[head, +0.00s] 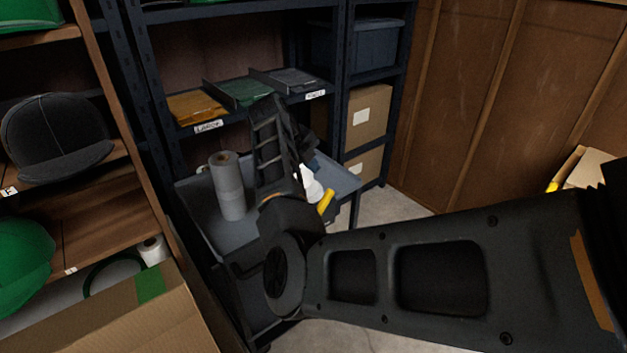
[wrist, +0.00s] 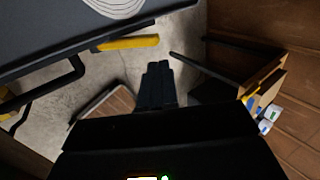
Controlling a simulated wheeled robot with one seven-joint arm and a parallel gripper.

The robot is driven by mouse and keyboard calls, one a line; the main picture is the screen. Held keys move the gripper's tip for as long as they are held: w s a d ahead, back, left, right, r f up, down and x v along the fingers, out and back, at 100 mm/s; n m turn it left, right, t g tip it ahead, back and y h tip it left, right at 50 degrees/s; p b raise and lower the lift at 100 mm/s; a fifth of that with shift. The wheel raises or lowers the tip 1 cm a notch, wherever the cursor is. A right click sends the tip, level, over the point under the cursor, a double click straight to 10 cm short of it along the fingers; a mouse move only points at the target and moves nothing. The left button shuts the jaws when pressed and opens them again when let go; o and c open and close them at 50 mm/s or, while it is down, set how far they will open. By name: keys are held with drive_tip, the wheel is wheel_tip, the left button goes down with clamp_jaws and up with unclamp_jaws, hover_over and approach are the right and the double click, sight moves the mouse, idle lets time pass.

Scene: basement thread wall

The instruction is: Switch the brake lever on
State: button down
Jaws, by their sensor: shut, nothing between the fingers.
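A yellow lever-like bar (wrist: 130,43), which looks like the brake lever, sticks out by the edge of the grey cart (wrist: 60,35) in the wrist view. In the head view a yellow piece (head: 326,201) shows beside the cart tray (head: 207,205), partly behind my arm. My gripper (wrist: 158,66) is shut and empty, below and right of the yellow bar in the wrist view, with a gap between them. The fingertips cannot be made out in the head view. The lever's on or off position cannot be told.
The cart carries a grey roll (head: 229,187) and a white item (head: 311,186). A dark metal shelf (head: 160,70) stands behind it, and a wooden shelf with caps (head: 55,137) is at left. A cardboard box (head: 120,315) is at front left. Concrete floor (head: 400,205) shows right of the cart.

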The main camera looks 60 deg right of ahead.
drive_tip(key=shift+a+r, duration=0.15)
drive_tip(key=shift+r, duration=1.1)
drive_tip(key=s+d+g+h, duration=0.2)
drive_tip(key=s+d+h, duration=0.4)
drive_tip(key=s, duration=0.5)
drive_tip(key=s+a+r+n+t+h, duration=0.2)
drive_tip(key=s+r+n+h, duration=0.25)
drive_tip(key=s+h, duration=0.3)
drive_tip(key=s+a+n+t+y, duration=0.4)
drive_tip(key=a+n+t, duration=0.6)
drive_tip(key=n+t, duration=0.15)
drive_tip(key=s+a+n+t+y, duration=0.3)
drive_tip(key=a+n+t+y, duration=0.1)
drive_tip(key=a+n+t, duration=0.7)
drive_tip(key=s+a+f+n+g+y, duration=0.1)
drive_tip(key=s+a+n+g+y, duration=0.5)
drive_tip(key=s+a+n+y, duration=0.6)
drive_tip(key=s+a, duration=0.4)
drive_tip(key=a, duration=0.2)
drive_tip(key=shift+a, duration=0.35)
